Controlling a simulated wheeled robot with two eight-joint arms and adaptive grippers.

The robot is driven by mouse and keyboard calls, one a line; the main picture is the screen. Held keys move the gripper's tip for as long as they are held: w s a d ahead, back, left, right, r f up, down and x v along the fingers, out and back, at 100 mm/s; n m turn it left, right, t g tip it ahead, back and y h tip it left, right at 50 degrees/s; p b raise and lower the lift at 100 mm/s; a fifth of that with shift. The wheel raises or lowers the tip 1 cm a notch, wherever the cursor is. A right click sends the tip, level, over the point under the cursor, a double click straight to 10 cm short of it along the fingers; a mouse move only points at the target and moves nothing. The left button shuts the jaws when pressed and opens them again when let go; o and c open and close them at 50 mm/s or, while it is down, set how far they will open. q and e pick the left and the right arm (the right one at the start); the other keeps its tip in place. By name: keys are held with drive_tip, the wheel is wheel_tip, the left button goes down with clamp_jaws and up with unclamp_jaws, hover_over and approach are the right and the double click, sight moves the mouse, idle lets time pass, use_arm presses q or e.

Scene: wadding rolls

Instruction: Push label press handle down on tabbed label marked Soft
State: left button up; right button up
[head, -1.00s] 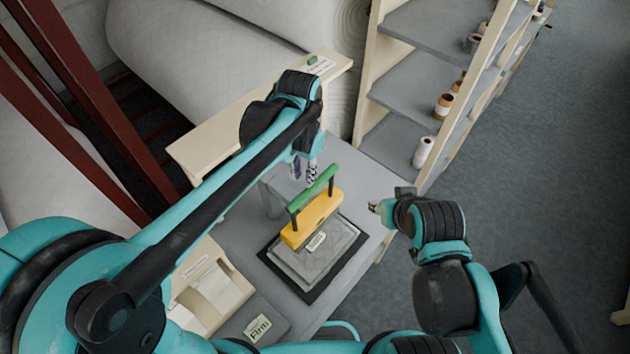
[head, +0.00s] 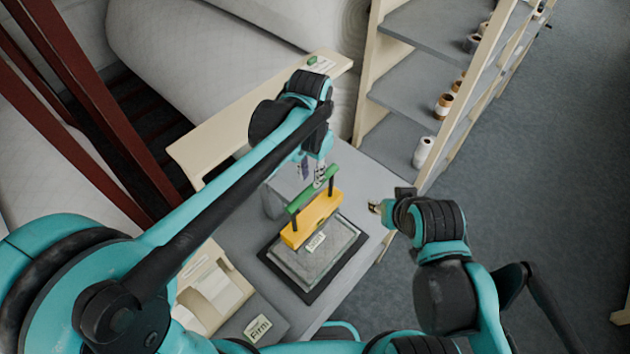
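The label press has a yellow block (head: 311,219) with a green handle (head: 309,194) on two dark posts. It stands at a grey pad on a black base (head: 322,289) on the table. A small tabbed label (head: 316,243) lies on the pad just in front of the yellow block; its writing is too small to read surely. My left gripper (head: 320,180) points down at the far end of the green handle, touching or very close to it; its finger gap is unclear. My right gripper (head: 376,207) is off the table's right edge, small and partly turned away.
A label marked Firm (head: 257,328) lies on a dark grey surface at the front. A cream box (head: 213,287) with pale contents stands left of the press. A shelf (head: 403,142) with several rolls rises behind right. Open floor lies right.

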use_arm(q)
wheel_tip(320, 180, up, 6)
drive_tip(key=p, duration=0.4)
drive_tip(key=shift+f, duration=0.1)
use_arm(e)
wheel_tip(320, 180, up, 4)
drive_tip(key=shift+r, duration=0.1)
